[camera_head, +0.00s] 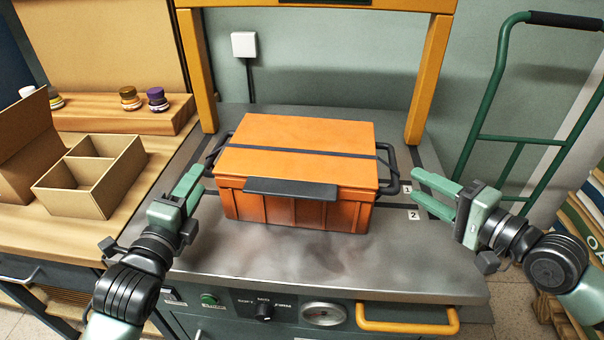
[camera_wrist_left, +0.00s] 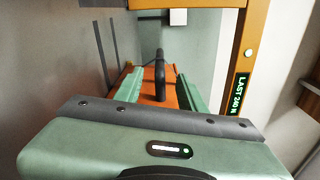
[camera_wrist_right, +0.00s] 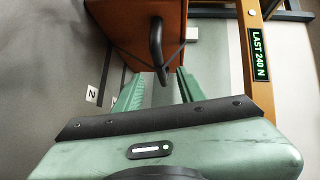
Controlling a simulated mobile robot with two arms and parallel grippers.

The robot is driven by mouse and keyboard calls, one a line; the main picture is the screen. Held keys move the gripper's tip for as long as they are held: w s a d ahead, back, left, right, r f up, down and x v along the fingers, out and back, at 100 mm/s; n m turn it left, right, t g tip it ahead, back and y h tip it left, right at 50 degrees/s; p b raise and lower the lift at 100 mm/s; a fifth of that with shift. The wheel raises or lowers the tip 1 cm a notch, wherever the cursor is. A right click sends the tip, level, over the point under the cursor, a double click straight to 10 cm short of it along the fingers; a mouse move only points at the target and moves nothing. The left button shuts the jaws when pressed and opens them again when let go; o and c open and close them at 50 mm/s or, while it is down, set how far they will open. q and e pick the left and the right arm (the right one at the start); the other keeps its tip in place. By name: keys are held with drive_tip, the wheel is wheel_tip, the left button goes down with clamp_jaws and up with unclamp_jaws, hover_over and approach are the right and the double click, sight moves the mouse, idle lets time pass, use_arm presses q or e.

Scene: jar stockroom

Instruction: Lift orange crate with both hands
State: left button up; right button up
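The orange crate (camera_head: 275,205), with a dark strap across its lid and a dark front latch, sits flat on the grey metal bench. A black handle stands out from each end. My left gripper (camera_head: 201,176) is open just short of the left handle (camera_head: 213,154); in the left wrist view that handle (camera_wrist_left: 160,75) lies ahead, between the two fingers in line of sight. My right gripper (camera_head: 413,181) is open just right of the right handle (camera_head: 394,172); in the right wrist view that handle (camera_wrist_right: 156,45) shows ahead, its end near the finger gap. Neither gripper holds anything.
A yellow frame (camera_head: 428,80) rises behind the crate. A divided cardboard box (camera_head: 85,190) and several small jars stand on the wooden table at left. A green hand truck (camera_head: 490,90) leans at right. The bench front (camera_head: 300,258) is clear.

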sight(210, 159)
use_arm(q)
drive_tip(key=w, duration=0.7)
drive_tip(key=shift+w+d, duration=0.3)
drive_tip(key=shift+w, duration=0.1)
use_arm(e)
drive_tip(key=x, duration=0.7)
drive_tip(key=shift+w+a+f, duration=0.1)
drive_tip(key=shift+w+a, duration=0.1)
drive_tip(key=shift+w, duration=0.15)
use_arm(q)
drive_tip(key=c, duration=0.9)
use_arm(e)
drive_tip(key=c, duration=0.9)
use_arm(q)
clamp_jaws()
use_arm(e)
clamp_jaws()
use_arm(q)
drive_tip(key=shift+f, duration=0.25)
use_arm(e)
drive_tip(key=shift+d, duration=0.1)
